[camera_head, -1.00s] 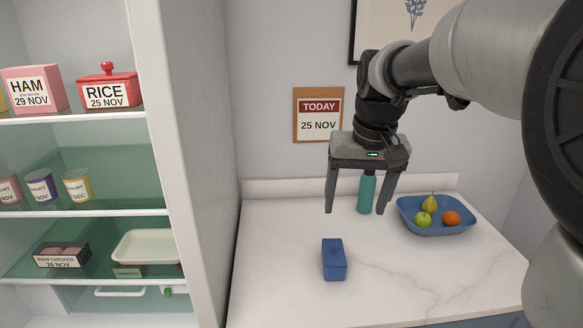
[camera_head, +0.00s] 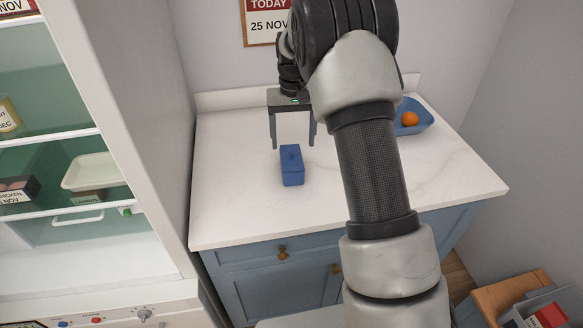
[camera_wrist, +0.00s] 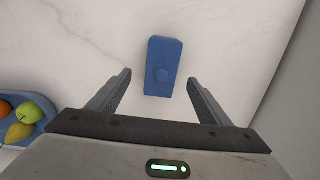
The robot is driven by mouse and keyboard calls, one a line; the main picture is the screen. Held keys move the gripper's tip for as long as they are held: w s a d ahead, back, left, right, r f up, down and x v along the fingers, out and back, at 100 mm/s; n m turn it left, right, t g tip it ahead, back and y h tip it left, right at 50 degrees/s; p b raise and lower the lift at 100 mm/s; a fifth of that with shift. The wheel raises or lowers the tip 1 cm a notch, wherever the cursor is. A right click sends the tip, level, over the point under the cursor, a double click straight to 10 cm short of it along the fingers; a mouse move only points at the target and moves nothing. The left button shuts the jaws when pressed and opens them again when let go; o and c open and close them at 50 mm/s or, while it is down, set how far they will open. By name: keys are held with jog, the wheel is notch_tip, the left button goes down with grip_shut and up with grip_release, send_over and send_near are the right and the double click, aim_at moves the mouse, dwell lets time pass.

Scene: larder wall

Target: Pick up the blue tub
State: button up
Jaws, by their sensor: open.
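I cannot tell the exact height of the fingertips over the tub.
A blue fruit bowl (camera_head: 421,112) with an orange (camera_head: 410,118) stands at the counter's back right, partly behind my arm. Open shelves (camera_head: 60,140) with a white tray (camera_head: 95,171) are at left, past a tall side panel (camera_head: 140,110). The counter front (camera_head: 265,215) is clear.

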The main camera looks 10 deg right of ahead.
aim_at(292, 156)
jog(key=f, duration=0.8)
jog(key=shift+a+f, duration=0.2)
jog(key=shift+f, duration=0.1)
jog(key=shift+w+r, duration=0.1)
jog(key=c, duration=1.4)
notch_tip(292, 156, up, 9)
jog(key=shift+c, duration=0.2)
jog(key=shift+r, duration=0.5)
jog(key=s+f+p, duration=0.2)
jog(key=s+p, duration=0.1)
jog(key=s, duration=1.3)
jog(key=shift+s+f+n+p, duration=0.3)
jog(key=shift+s+n+p, duration=0.05)
jog(key=shift+s+n, duration=0.05)
